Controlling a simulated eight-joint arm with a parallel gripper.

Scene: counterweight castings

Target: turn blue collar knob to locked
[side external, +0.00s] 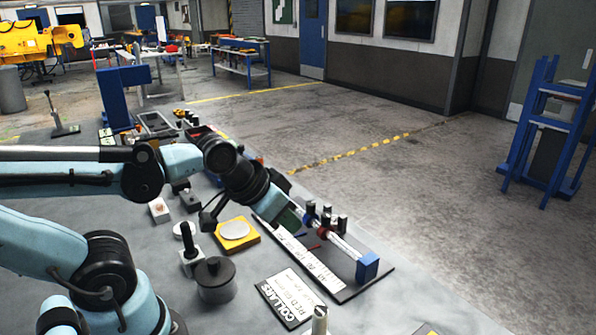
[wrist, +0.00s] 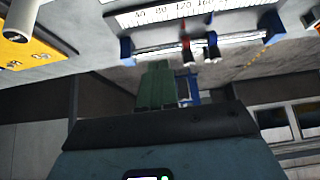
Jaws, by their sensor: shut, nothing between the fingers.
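The blue collar (side external: 311,209) sits on a pale rail (side external: 347,246) toward its far end, with a dark knob. Beside it is a red collar (side external: 325,222) with dark knobs standing near it. In the wrist view the blue collar (wrist: 210,37) appears right of the red one (wrist: 186,42). My gripper (side external: 289,218), with green fingers, is shut and empty just left of the blue collar. Its fingers (wrist: 157,78) also show in the wrist view, apparently apart from the collars. Whether the knob is at locked is too small to tell.
A blue end block (side external: 368,267) closes the near end of the rail. A numbered scale (side external: 310,262) runs alongside.

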